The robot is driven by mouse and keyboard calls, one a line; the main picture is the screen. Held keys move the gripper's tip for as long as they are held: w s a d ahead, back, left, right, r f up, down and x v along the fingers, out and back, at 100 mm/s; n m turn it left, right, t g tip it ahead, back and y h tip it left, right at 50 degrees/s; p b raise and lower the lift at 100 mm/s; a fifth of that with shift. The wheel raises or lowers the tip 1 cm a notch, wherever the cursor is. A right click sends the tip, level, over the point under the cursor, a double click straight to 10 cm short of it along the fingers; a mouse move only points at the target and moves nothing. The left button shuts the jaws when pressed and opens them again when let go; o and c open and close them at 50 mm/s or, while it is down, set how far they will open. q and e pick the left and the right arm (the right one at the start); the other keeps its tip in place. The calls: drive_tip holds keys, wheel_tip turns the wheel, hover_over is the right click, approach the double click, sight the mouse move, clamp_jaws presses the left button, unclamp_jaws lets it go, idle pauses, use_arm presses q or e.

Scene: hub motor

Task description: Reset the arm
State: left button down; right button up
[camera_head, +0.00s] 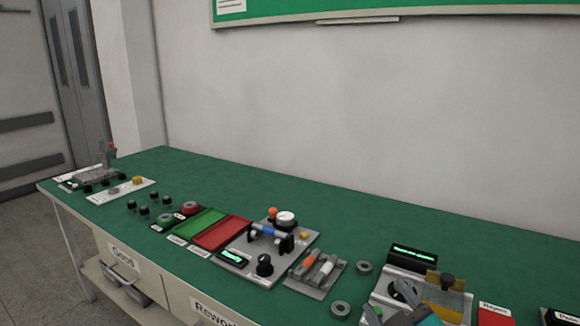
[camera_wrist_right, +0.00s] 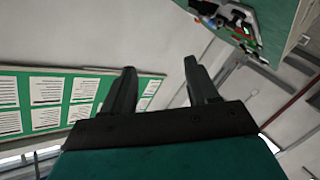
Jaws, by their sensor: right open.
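My right gripper (camera_head: 402,308) shows at the bottom edge of the head view, partly cut off, in front of the grey device at the right of the bench. The bench and devices are tilted in the wrist view's top right corner, away from the fingers. My left gripper is in neither view.
The green-topped bench (camera_head: 400,226) holds a grey fixture (camera_head: 262,277), green tray (camera_head: 201,222), red tray (camera_head: 221,233), tool rack (camera_head: 316,274) and device with a lit display (camera_head: 413,252). A red panel (camera_head: 494,317) lies at the right. The bench's back strip is clear.

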drive_tip(key=s+d+f+m+g+h, duration=0.1)
drive_tip(key=s+d+f+m+g, duration=0.15)
drive_tip(key=s+f+g, duration=0.65)
drive_tip(key=s+d+f+m+g, duration=0.2)
drive_tip(key=s+f+m+g, duration=0.35)
drive_tip(key=s, duration=0.75)
drive_tip(key=w+a+f+n+t+y, duration=0.1)
drive_tip(key=w+a+f+n+t, duration=0.1)
drive_tip(key=w+f+t, duration=0.5)
drive_tip(key=shift+w+a+f+t+y, duration=0.15)
drive_tip(key=shift+a+f+t+y, duration=0.2)
drive_tip(key=shift+f+t, duration=0.95)
drive_tip(key=shift+f+g, duration=0.35)
